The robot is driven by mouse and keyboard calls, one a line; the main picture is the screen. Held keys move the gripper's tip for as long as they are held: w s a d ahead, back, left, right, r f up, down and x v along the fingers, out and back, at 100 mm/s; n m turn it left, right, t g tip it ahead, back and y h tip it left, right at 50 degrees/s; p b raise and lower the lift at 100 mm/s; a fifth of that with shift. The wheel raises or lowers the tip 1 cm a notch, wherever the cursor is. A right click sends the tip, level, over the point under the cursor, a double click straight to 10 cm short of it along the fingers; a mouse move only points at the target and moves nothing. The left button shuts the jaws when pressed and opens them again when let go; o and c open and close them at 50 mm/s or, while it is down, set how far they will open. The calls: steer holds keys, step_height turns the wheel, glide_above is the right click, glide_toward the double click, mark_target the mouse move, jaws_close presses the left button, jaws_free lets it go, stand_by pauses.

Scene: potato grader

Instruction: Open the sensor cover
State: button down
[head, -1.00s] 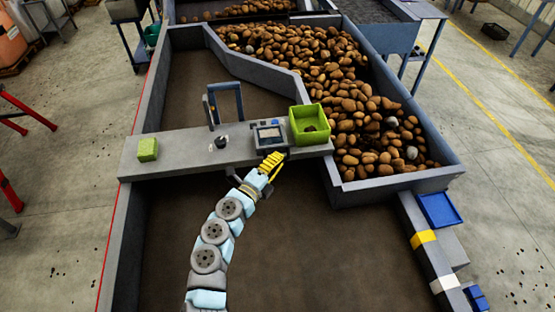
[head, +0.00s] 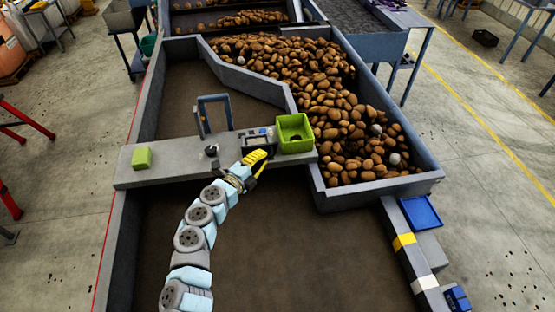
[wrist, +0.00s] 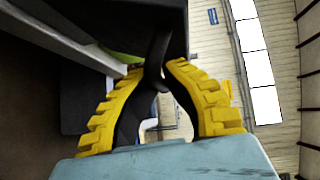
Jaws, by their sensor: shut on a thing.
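The sensor housing (head: 257,134) is a small grey box with a dark face and a little blue patch, on the grey crossbeam beside the green bin. My gripper (head: 257,157), with yellow ribbed fingers, is right at its near side. In the wrist view the fingers (wrist: 159,78) close around a dark curved bar, which seems to be part of the sensor cover (wrist: 158,58). A large dark surface above the bar fills the top middle of that view. The head view is too small to tell how far the cover is raised.
The green bin (head: 295,133) stands close on the right of the housing. A dark knob (head: 211,150), an upright blue-grey frame (head: 214,116) and a green block (head: 142,158) are to the left on the crossbeam (head: 170,173). Potatoes (head: 340,115) fill the hopper behind.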

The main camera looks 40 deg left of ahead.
stand_by(0.3)
steer(key=c, duration=1.4)
jaws_free()
steer(key=s+d, duration=0.2)
steer(key=s, duration=0.9)
steer(key=shift+s+r, duration=0.4)
